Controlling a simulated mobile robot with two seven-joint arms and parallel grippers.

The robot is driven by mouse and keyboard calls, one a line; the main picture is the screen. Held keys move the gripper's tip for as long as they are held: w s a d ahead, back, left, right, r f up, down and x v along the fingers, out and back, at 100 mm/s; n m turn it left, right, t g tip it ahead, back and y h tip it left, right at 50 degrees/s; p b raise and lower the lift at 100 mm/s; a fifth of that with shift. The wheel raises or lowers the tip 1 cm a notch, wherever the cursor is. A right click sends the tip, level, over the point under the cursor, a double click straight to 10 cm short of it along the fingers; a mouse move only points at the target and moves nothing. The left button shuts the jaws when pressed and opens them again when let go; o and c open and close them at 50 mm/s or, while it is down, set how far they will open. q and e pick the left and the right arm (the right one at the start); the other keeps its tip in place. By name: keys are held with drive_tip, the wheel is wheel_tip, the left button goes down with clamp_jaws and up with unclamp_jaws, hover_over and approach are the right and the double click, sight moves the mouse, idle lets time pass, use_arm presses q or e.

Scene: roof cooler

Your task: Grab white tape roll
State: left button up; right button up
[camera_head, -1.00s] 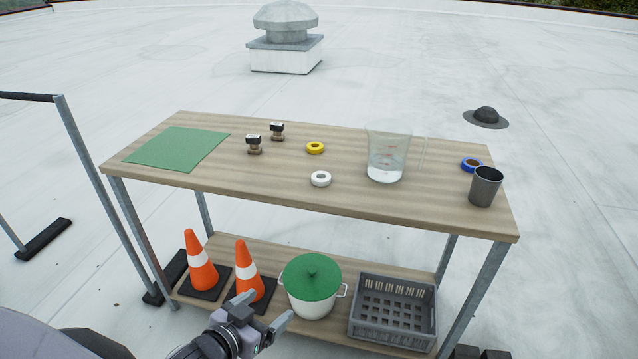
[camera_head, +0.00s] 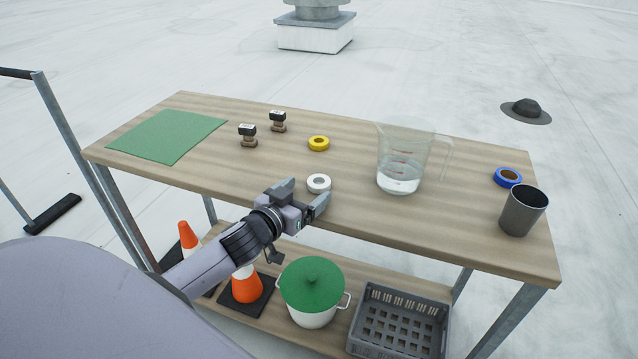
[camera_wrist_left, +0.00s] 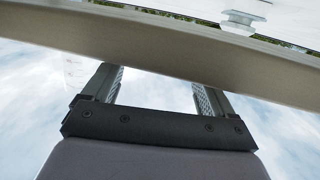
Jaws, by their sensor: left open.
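The white tape roll (camera_head: 319,183) lies flat on the wooden tabletop near its front edge, in the middle of the head view. My left gripper (camera_head: 305,196) is open, just in front of the roll at the table's front edge, with nothing between its fingers. In the left wrist view its two fingers (camera_wrist_left: 155,88) stand apart, with the underside of the table edge (camera_wrist_left: 190,50) beyond them. The roll is not recognisable in the wrist view. My right gripper is not in view.
A yellow tape roll (camera_head: 319,143) and two stamps (camera_head: 248,136) lie behind. A clear measuring jug (camera_head: 402,160) stands to the right, then a blue tape roll (camera_head: 508,177) and a dark cup (camera_head: 523,211). A green mat (camera_head: 165,136) lies left. A green-lidded pot (camera_head: 312,290) stands below.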

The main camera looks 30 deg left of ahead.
sight(315, 185)
use_arm(q)
drive_tip(key=shift+w+f, duration=0.15)
drive_tip(key=shift+w, duration=0.8)
drive_tip(key=shift+w+f, duration=0.1)
drive_tip(key=shift+w, duration=0.8)
drive_tip(key=c, duration=1.1)
